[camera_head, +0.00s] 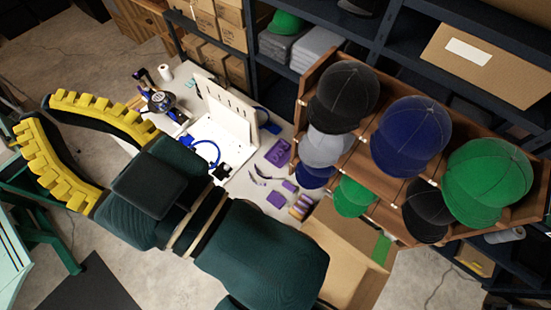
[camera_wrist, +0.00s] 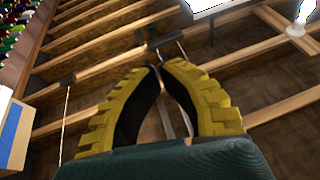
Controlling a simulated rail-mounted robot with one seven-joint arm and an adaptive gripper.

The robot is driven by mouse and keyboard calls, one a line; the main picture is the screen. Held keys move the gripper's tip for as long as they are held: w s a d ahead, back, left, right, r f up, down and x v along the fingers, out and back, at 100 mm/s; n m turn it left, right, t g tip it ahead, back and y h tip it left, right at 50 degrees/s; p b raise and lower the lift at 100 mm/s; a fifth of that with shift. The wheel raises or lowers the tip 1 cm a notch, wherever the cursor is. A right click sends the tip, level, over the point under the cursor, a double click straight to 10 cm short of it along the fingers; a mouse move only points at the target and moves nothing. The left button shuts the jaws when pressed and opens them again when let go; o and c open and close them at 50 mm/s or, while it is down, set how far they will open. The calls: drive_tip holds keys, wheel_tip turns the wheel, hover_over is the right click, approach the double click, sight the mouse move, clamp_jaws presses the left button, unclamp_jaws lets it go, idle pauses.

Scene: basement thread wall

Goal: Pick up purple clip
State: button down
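Several purple items lie on the white table (camera_head: 240,187) in the head view. They include a larger purple piece with openings (camera_head: 278,152), a small purple block (camera_head: 290,186), a flat purple piece (camera_head: 276,200) and a thin dark purple curved piece (camera_head: 257,177). I cannot tell which of these is the clip. My gripper (camera_head: 33,111) has yellow ribbed fingers, is open and empty, and points left, away from the table. In the wrist view its fingers (camera_wrist: 161,65) point up at ceiling beams, and no purple item shows there.
A white pegboard stand (camera_head: 225,110) and a blue cable (camera_head: 207,150) are on the table. A wooden cap rack (camera_head: 300,95) stands close on the right. An open cardboard box (camera_head: 320,240) is in front. Dark shelves with boxes (camera_head: 485,62) stand behind.

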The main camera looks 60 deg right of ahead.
drive_tip(key=c, duration=0.6)
unclamp_jaws()
